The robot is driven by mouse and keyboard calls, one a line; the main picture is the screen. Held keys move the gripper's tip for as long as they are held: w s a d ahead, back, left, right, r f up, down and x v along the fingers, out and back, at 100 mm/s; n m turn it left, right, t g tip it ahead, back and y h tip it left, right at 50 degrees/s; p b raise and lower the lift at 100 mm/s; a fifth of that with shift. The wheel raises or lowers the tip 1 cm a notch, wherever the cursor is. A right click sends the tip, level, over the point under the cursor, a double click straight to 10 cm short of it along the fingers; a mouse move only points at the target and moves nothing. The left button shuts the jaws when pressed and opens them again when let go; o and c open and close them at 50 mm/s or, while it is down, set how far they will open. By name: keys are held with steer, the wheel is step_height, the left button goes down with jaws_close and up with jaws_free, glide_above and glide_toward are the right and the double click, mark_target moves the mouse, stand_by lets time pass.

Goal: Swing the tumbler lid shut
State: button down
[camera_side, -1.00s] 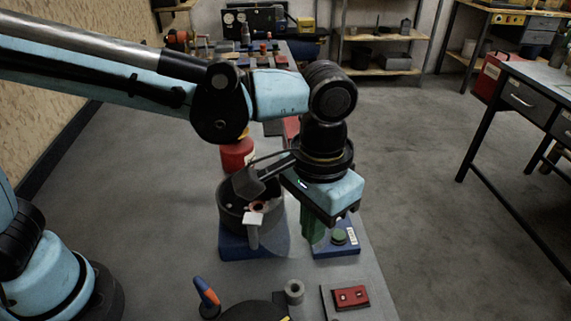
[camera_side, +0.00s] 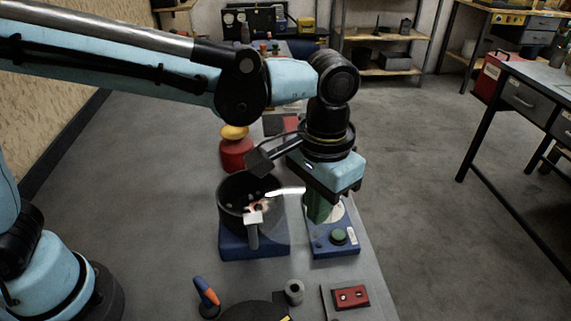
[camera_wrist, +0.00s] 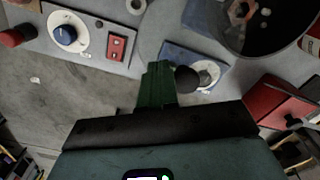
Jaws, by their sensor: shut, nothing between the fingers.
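The tumbler is a dark round drum (camera_side: 232,212) on a blue base (camera_side: 252,243). Its mouth is open, with small pale and orange pieces inside. A white latch-like part (camera_side: 252,220) is on its near side. A bright thin streak (camera_side: 287,190) at its right rim may be the clear lid's edge; the lid's outline is hard to make out. The drum (camera_wrist: 262,42) is cut off in the wrist view. My gripper (camera_side: 317,209) is shut, its green fingers right of the drum. In the wrist view my gripper (camera_wrist: 157,75) is beside a dark ball-shaped knob (camera_wrist: 187,79).
A blue box with a green button (camera_side: 338,236) and a white disc is close below my fingers. A red jar (camera_side: 237,153) stands behind the drum. A red switch box (camera_side: 351,297) and a grey ring (camera_side: 294,291) lie in front. Open floor is to the right.

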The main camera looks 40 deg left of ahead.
mark_target(302, 191)
steer(key=shift+w+a, duration=0.1)
steer(key=shift+w, duration=0.05)
steer(key=shift+w+a, duration=0.75)
steer(key=shift+w, duration=0.05)
steer(key=shift+w+a, duration=0.65)
steer(key=shift+a, duration=0.35)
steer(key=shift+w+a, duration=0.25)
steer(key=shift+a, duration=0.2)
steer(key=shift+w+a, duration=0.2)
steer(key=shift+a, duration=0.35)
